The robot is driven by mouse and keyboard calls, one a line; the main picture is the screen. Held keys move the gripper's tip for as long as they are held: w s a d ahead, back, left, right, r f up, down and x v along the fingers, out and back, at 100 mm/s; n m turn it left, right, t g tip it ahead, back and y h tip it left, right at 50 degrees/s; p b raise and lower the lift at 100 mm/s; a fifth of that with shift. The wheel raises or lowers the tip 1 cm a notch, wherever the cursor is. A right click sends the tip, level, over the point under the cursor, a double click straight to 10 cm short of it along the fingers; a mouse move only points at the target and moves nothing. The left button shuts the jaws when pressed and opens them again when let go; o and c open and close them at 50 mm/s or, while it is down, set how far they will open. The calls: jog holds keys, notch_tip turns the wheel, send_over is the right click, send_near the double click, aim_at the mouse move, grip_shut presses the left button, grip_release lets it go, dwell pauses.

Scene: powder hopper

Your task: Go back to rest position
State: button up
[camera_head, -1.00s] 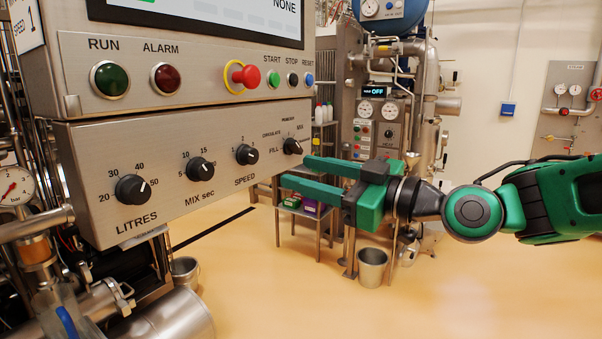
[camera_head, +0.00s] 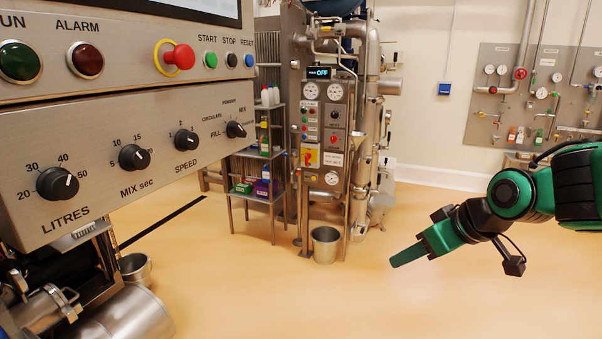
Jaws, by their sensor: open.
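My gripper (camera_head: 408,254) is at the right of the view, in front of the open floor. Its green fingers point left and slightly down. One finger overlaps the other from this angle, so the gap between them is hidden. It holds nothing that I can see. My green and black arm comes in from the right edge. The gripper is well apart from the control panel (camera_head: 110,150) at the left, which has the LITRES knob (camera_head: 57,183), MIX sec knob (camera_head: 134,157), SPEED knob (camera_head: 186,140) and mode knob (camera_head: 235,129).
A steel machine (camera_head: 330,130) with an OFF display stands at the back centre. A bucket (camera_head: 325,245) is on the floor before it, and a shelf rack (camera_head: 257,190) stands to its left. A pipe board (camera_head: 540,95) is on the back wall. The middle floor is clear.

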jog(key=s+d+f+m+g+h, duration=0.1)
jog(key=s+d+f+m+g, duration=0.2)
jog(key=s+d+m, duration=0.3)
jog(key=s+d+f+m+g+h, duration=0.2)
jog(key=s+d+m, duration=0.4)
jog(key=s+d, duration=0.6)
jog(key=s+f+g, duration=0.1)
jog(key=s+g, duration=0.1)
jog(key=s, duration=0.3)
jog(key=shift+s, duration=0.4)
jog(key=shift+f, duration=0.1)
jog(key=shift+w+f, duration=0.25)
jog(key=shift+w, duration=0.4)
